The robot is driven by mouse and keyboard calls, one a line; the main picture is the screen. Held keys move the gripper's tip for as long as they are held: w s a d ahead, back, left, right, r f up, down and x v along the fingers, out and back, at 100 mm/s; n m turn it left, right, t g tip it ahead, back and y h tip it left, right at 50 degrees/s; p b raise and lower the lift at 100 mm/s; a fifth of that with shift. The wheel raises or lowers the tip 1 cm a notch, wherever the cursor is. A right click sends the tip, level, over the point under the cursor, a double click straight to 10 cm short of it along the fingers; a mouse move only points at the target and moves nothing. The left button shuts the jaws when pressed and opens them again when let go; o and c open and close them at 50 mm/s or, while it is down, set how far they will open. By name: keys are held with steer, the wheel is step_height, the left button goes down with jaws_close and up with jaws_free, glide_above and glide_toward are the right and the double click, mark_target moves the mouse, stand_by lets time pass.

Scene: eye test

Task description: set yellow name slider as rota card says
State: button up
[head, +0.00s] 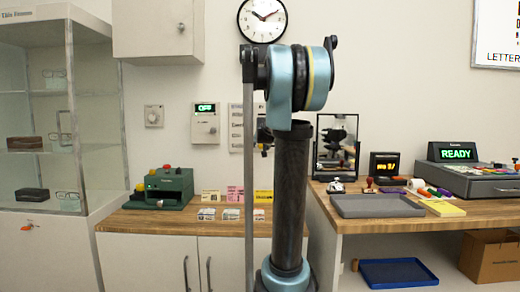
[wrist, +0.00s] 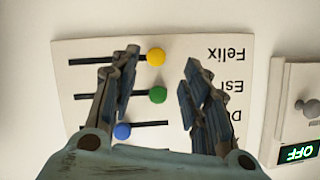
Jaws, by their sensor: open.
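In the wrist view a white name board (wrist: 75,60) shows upside down, with several dark slots and coloured knobs. The yellow slider knob (wrist: 156,57) is at the right end of its slot, in line with the name "Felix". A green knob (wrist: 157,95) and a blue knob (wrist: 122,131) lie below it. My gripper (wrist: 162,58) is open, its fingertips either side of the yellow knob in the picture; I cannot tell how far off the board they are. In the head view my arm partly hides the board (head: 234,128). I cannot pick out the rota card.
A wall box reading "OFF" (head: 205,125) is beside the board; it also shows in the wrist view (wrist: 297,95). Below are a wooden counter (head: 150,222) with small cards (head: 232,214) and a green machine (head: 169,187). A grey tray (head: 376,206) lies on the right counter.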

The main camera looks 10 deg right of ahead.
steer(key=v, duration=0.6)
steer(key=shift+s, duration=0.15)
steer(key=shift+a, duration=0.1)
steer(key=s+a+f+n+g, duration=0.1)
steer(key=s+a+f+g, duration=0.2)
steer(key=s+f, duration=0.8)
steer(key=s+a+f+n+g+y, duration=0.1)
steer(key=s+a+f+n+g, duration=0.1)
steer(key=s+f, duration=1)
steer(key=s+a+f+n+g, duration=0.2)
steer(key=s+a+f+g, duration=0.3)
steer(key=s+f, duration=0.7)
steer(key=s+g, duration=0.1)
steer(key=s, duration=0.9)
steer(key=shift+s+f+y, duration=0.15)
steer(key=shift+f+y, duration=0.05)
steer(key=shift+y, duration=0.2)
steer(key=shift+w+f, duration=0.2)
steer(key=shift+w, duration=0.3)
